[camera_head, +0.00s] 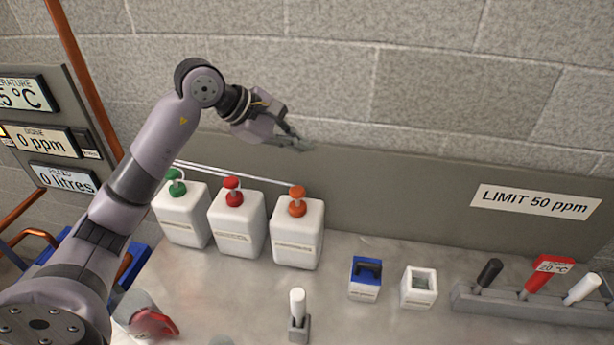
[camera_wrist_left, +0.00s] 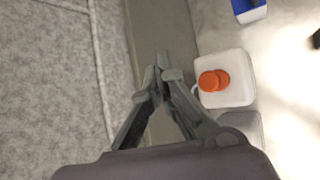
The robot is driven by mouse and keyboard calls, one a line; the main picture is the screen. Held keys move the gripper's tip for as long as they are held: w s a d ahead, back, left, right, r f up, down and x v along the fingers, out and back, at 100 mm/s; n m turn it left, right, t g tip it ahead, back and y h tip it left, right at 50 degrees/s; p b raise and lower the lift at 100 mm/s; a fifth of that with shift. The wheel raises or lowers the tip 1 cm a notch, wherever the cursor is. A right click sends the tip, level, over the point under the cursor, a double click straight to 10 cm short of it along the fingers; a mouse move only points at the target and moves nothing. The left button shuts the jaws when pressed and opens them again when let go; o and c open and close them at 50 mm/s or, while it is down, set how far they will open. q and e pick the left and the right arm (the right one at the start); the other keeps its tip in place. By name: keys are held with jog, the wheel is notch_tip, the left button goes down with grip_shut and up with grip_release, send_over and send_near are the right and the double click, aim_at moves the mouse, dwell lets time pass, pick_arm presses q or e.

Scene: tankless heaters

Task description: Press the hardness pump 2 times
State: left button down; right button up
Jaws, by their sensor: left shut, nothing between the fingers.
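Three white pump bottles stand in a row on the counter: one with a green top (camera_head: 176,186), one with a red top (camera_head: 233,190) and one with an orange top (camera_head: 297,205). Their labels are too small to read, so I cannot tell which is the hardness pump. My left gripper (camera_head: 301,145) is shut and empty, above and behind the orange-topped bottle, not touching it. In the left wrist view its closed fingertips (camera_wrist_left: 160,70) are left of the orange pump head (camera_wrist_left: 213,80). My right gripper is not in view.
A blue-topped box (camera_head: 365,279) and a small white container (camera_head: 419,288) stand right of the bottles. A grey rack (camera_head: 530,303) holds black, red and white handles. A white-handled item (camera_head: 297,305) stands in front. Display panels (camera_head: 40,140) are at left. A grey backboard runs behind.

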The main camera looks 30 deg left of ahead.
pick_arm(q)
jog(key=s, duration=0.1)
jog(key=b, duration=0.5)
send_over(298, 193)
notch_tip(298, 193, down, 8)
jog(key=shift+r, duration=0.2)
jog(key=shift+f+b, duration=0.5)
jog(key=shift+f, duration=0.1)
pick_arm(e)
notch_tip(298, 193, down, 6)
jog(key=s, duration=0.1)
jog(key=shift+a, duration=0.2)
pick_arm(q)
jog(key=shift+r, duration=0.1)
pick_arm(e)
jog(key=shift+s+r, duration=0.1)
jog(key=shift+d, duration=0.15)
pick_arm(q)
jog(key=shift+f+b, duration=0.45)
jog(key=shift+b, duration=0.15)
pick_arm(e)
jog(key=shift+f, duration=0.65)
